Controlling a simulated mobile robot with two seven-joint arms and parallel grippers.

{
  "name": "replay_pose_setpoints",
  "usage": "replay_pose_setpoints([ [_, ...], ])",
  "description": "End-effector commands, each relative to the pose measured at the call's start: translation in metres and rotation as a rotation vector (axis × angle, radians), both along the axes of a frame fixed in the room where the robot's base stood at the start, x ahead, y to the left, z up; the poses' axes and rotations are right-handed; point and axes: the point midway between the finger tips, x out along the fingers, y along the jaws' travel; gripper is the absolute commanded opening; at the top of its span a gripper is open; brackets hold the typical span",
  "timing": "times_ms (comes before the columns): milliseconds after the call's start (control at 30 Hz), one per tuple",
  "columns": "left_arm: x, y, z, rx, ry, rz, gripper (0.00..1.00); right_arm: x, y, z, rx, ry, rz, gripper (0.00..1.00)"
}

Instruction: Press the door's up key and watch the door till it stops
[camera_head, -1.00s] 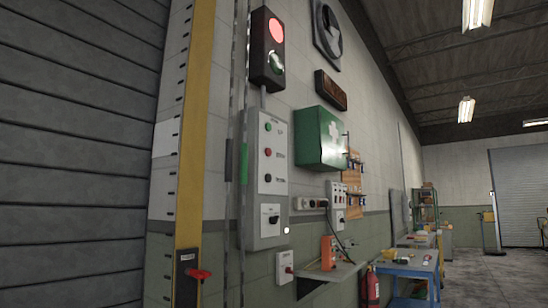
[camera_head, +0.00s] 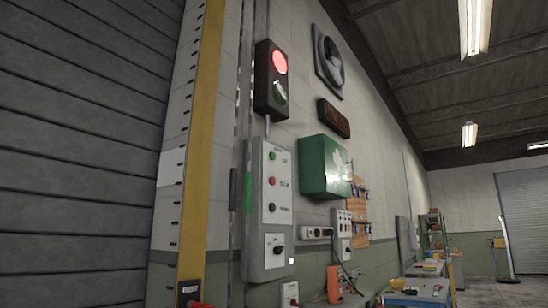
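The door (camera_head: 75,150) is a grey slatted shutter filling the left side of the head view. It looks shut over the part in view; its lower edge is out of frame. The door's key box (camera_head: 266,235) is a grey panel on the wall right of the yellow post. It has a green key (camera_head: 273,156) at the top, a red key (camera_head: 272,181) in the middle and a black key (camera_head: 271,207) below. Their labels are too blurred to read. A rotary switch (camera_head: 278,249) sits lower on the box. Neither gripper is in view.
A signal light (camera_head: 271,80) above the box shows red. A yellow post (camera_head: 201,140) with a scale beside it stands at the door's edge. A green first-aid cabinet (camera_head: 322,167) juts from the wall. A blue workbench (camera_head: 418,292) stands further right.

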Motion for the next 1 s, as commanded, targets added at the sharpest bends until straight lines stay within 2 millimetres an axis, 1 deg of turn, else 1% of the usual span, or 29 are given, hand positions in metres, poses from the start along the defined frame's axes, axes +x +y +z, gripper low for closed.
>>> replay_pose_setpoints([
  [33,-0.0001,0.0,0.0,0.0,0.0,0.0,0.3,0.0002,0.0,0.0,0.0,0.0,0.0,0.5],
  [300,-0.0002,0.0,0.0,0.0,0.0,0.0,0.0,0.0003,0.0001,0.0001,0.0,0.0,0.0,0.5],
  [1000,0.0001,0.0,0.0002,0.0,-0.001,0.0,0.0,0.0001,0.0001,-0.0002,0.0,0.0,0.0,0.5],
])
